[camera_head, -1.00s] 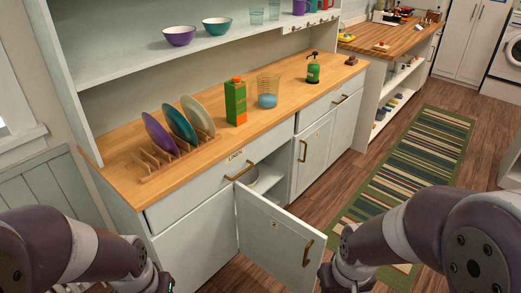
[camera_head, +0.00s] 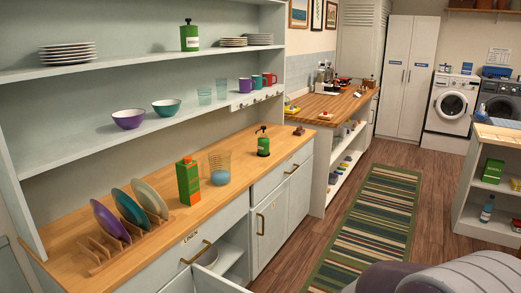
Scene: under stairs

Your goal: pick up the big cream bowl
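My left arm and gripper are out of view.
A striped rug (camera_head: 366,225) lies on the floor to the right. A white shelf unit stands at the far right.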

